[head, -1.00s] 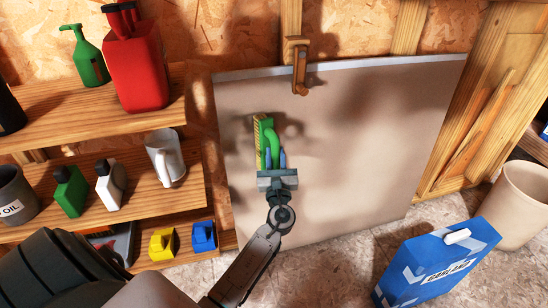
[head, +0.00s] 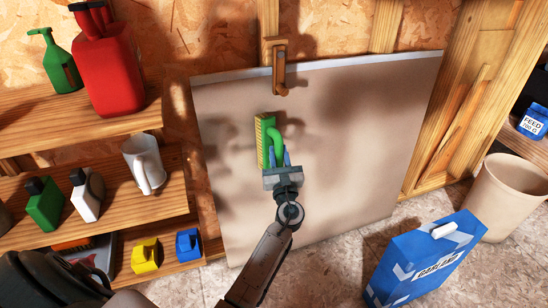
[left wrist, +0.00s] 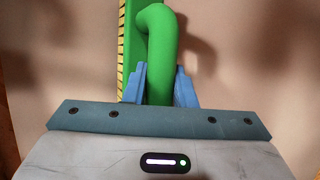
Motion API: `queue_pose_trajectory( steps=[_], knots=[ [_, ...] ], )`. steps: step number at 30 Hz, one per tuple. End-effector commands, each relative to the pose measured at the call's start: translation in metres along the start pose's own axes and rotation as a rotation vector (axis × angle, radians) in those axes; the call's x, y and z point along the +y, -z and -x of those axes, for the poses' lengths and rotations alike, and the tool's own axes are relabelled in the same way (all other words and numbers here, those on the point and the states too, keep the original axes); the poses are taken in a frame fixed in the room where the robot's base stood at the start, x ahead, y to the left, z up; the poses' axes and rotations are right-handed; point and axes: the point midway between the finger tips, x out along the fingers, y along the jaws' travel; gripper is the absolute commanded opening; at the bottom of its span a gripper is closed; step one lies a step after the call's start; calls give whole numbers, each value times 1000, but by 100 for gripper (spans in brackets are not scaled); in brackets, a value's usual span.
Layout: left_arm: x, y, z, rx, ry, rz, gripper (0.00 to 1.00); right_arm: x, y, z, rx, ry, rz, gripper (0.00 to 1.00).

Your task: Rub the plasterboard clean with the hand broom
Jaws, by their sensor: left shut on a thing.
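The plasterboard (head: 350,140) is a large beige sheet leaning against the shed wall, with soft darker patches that may be dirt or shadow. My left gripper (head: 281,163) is in front of its left half, shut on the green handle of the hand broom (head: 276,138). The broom is upright, with its yellow bristle side to the left. In the left wrist view the blue fingers (left wrist: 158,88) close on the green handle (left wrist: 157,60). Whether the bristles touch the board cannot be told. My right gripper is not in view.
Wooden shelves (head: 150,205) at left hold a red can (head: 108,70), a green sprayer (head: 55,62), a jug (head: 144,163) and several bottles and blocks. A blue carton (head: 425,262) and a beige bin (head: 500,197) stand on the floor at right. A wooden latch (head: 279,72) overlaps the board's top edge.

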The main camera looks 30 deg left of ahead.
Motion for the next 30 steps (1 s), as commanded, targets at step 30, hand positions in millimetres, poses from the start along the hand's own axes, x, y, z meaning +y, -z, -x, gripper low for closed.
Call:
queue_pose_trajectory(
  steps=[30],
  knots=[
    [-63, 5, -12, -1, 0, 1, 0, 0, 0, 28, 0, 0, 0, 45]
  ],
)
